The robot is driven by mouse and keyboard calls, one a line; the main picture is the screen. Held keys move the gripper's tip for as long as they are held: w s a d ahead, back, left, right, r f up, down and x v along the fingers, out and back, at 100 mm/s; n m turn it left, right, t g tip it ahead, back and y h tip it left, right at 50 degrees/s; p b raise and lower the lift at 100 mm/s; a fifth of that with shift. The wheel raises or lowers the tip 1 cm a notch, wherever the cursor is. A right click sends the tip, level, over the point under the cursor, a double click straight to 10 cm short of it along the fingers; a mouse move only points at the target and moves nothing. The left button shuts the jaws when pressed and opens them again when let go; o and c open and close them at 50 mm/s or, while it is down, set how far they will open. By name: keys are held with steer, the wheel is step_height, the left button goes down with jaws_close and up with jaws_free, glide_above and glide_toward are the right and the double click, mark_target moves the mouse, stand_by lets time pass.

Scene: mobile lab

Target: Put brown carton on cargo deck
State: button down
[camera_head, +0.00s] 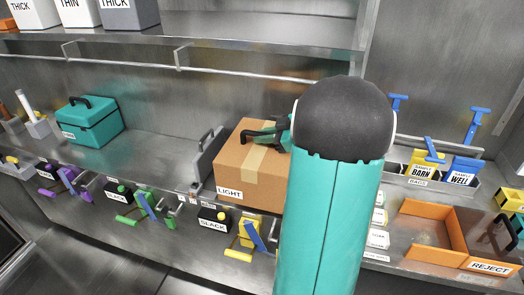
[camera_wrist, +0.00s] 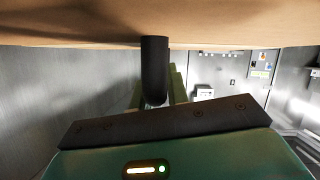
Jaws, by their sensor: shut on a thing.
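The brown carton (camera_head: 235,163) is a box with a pale tape strip and a "LIGHT" label, on the metal bench in the head view. My gripper (camera_head: 268,134) is at its upper edge, shut on it; my arm hides the carton's right part. I cannot tell whether the carton is lifted clear of the bench. The cargo deck is not identifiable in these views.
A grey upright bracket (camera_head: 207,150) stands just left of the carton. A teal case (camera_head: 88,122) sits further left. An orange "REJECT" tray (camera_head: 430,226) is at right. Coloured clamps, such as a green one (camera_head: 143,207), line the front edge. A shelf (camera_head: 220,40) runs above.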

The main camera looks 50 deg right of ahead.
steer(key=w+d+f, duration=0.4)
steer(key=f, duration=0.5)
steer(key=shift+w+f, duration=0.15)
steer(key=shift+w, duration=0.15)
steer(key=shift+f, duration=0.15)
steer(key=c, duration=1.4)
jaws_free()
steer(key=shift+o, duration=0.2)
steer(key=v, duration=1.2)
